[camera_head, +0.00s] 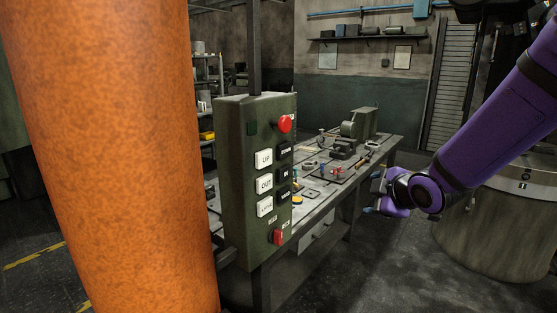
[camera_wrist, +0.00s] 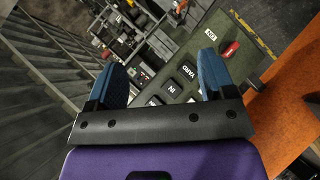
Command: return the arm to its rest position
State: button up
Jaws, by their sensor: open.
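My purple arm reaches in from the upper right of the head view, and my gripper (camera_head: 374,192) is at its lower end. In the head view the gripper is small and partly hidden by my own wrist. In the wrist view my gripper (camera_wrist: 164,76) has two blue fingers spread well apart, with nothing between them. Beyond the fingers is the green control box (camera_wrist: 190,118) with dark buttons and a red knob. The gripper looks apart from it. In the head view the control box (camera_head: 233,190) stands left of the gripper.
An orange column (camera_head: 110,150) fills the left of the head view. A workbench (camera_head: 318,203) with tools and a vise stands behind the control box. A large round drum (camera_head: 500,235) stands below my arm at right. Floor between bench and drum is clear.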

jog(key=s+d+r+m+g+h, duration=0.1)
jog(key=s+d+r+m+h, duration=0.15)
jog(key=s+r+m, duration=0.2)
jog(key=s+d+r+m+g+h, duration=0.1)
jog(key=s+d+r+m, duration=0.25)
jog(key=s, duration=0.25)
jog(key=s+r+m+g, duration=0.1)
jog(key=s+m, duration=0.3)
jog(key=s, duration=0.5)
jog(key=s+d+r+m+g, duration=0.1)
jog(key=s+m+g, duration=0.1)
jog(key=s, duration=0.6)
jog(key=shift+s+d+r+m+g, duration=0.25)
jog(key=shift+s+r+m+g, duration=0.15)
jog(key=shift+m, duration=0.5)
